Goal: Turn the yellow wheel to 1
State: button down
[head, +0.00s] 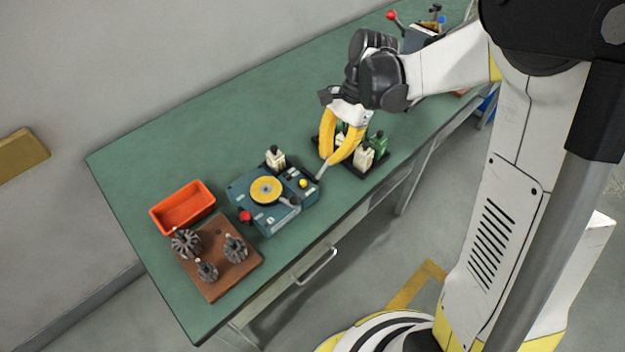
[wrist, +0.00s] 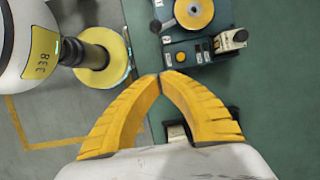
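The yellow wheel (head: 266,189) lies flat on top of a blue-grey machine (head: 240,193) on the green table. It also shows at the top edge of the wrist view (wrist: 194,12). No number can be read on or beside it. A small yellow button (head: 303,183) sits on the machine's right part, also in the wrist view (wrist: 181,57). My gripper (head: 328,161) is right of the machine and above the table, apart from the wheel. In the wrist view its yellow fingertips (wrist: 161,75) meet with nothing between them.
A cream block with a dark knob (head: 275,159) stands behind the machine. A rack with cream and green blocks (head: 365,158) is beyond my gripper. An orange tray (head: 183,206) and a brown board (head: 215,285) with several dark armatures are at left. The table's far-left part is clear.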

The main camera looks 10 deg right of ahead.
jog(key=shift+f, duration=0.5)
jog(key=b+x, duration=0.4)
jog(key=x, duration=0.6)
jog(key=shift+s, duration=0.2)
jog(key=s+a, duration=0.1)
jog(key=a+b, duration=0.1)
jog(key=a, duration=0.1)
jog(key=shift+s, duration=0.4)
jog(key=shift+s+a+r, duration=0.1)
jog(key=shift+s+a, duration=0.05)
jog(key=shift+a, duration=0.15)
